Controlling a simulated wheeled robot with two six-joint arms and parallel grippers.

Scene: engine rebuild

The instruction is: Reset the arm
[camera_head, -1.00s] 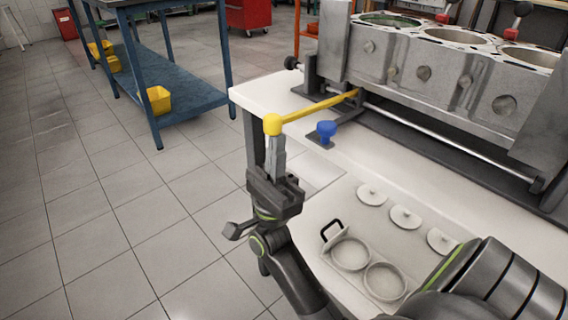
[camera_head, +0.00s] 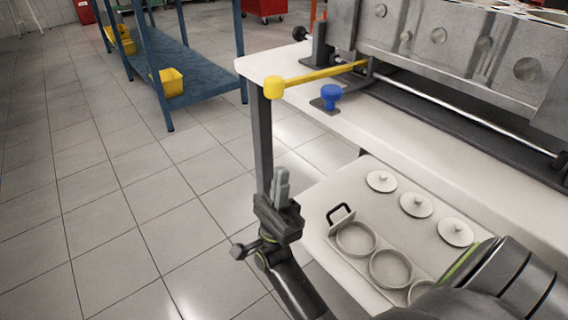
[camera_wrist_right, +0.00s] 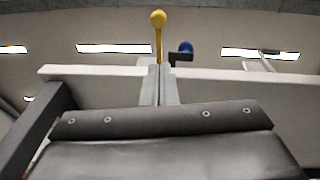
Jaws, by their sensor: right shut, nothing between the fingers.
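My right gripper (camera_head: 281,184) is shut and empty, its fingers pointing up, beside the white bench's left end and below the yellow lever's knob. In the right wrist view its fingers (camera_wrist_right: 160,86) are together. The yellow lever (camera_head: 318,76) reaches out past the bench edge, its round knob (camera_head: 274,88) clear of the fingers. It also shows above the fingertips in the right wrist view (camera_wrist_right: 158,38). My left gripper is not in view.
A blue knob (camera_head: 331,94) stands on the white bench (camera_head: 395,135) near the lever; a metal engine block (camera_head: 460,45) is behind. A lower tray (camera_head: 345,185) holds white discs and rings. A blue shelf (camera_head: 195,88) with yellow bins stands at left. The floor between is open.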

